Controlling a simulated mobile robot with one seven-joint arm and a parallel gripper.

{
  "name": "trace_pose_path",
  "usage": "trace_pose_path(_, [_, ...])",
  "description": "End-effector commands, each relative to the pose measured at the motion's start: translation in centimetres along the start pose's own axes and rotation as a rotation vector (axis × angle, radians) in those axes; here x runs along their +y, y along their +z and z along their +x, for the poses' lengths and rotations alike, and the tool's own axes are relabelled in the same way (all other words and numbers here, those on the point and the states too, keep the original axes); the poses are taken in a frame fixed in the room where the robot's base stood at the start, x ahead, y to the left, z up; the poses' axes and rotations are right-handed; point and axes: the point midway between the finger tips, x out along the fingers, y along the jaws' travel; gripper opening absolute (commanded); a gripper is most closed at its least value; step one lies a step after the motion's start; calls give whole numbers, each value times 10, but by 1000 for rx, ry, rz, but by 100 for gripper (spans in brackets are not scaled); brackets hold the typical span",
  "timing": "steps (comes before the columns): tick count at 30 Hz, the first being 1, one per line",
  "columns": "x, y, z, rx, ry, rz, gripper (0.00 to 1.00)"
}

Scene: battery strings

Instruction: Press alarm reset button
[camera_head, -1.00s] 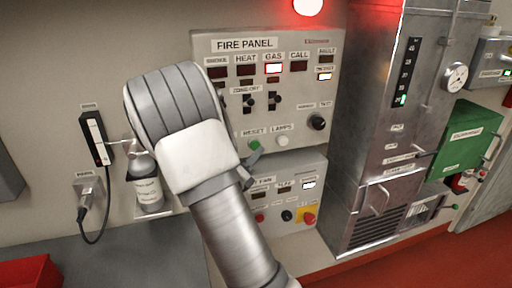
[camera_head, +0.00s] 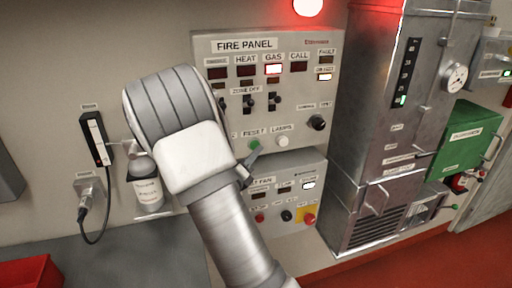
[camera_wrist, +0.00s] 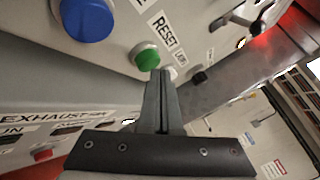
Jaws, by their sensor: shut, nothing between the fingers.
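The green reset button (camera_head: 254,146) sits under the RESET label on the lower part of the beige fire panel (camera_head: 212,48). It also shows in the wrist view as a green knob (camera_wrist: 148,58) in a pale collar. My gripper (camera_wrist: 160,76) is shut and empty, its fingertips just below and right of the green button in the wrist view. Whether they touch it, I cannot tell. In the head view my gripper (camera_head: 257,152) is small and partly hidden by my wrist. The GAS lamp (camera_head: 273,69) is lit.
A white lamps button (camera_head: 282,141) is right of the green one. A blue button (camera_wrist: 87,18) shows in the wrist view. The exhaust fan panel (camera_head: 316,170) lies below. A steel cabinet (camera_head: 385,120) stands to the right and a bottle (camera_head: 148,190) to the left.

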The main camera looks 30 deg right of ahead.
Motion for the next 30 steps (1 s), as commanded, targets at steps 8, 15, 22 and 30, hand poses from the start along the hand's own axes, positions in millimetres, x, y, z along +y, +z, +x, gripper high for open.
trace_pose_path(8, [0,0,0,0,0,0,0])
trace_pose_path(15, [2,2,2,0,0,0,0])
trace_pose_path(22, [3,3,5,0,-1,0,0])
trace_pose_path(30, [5,5,7,0,-1,0,0])
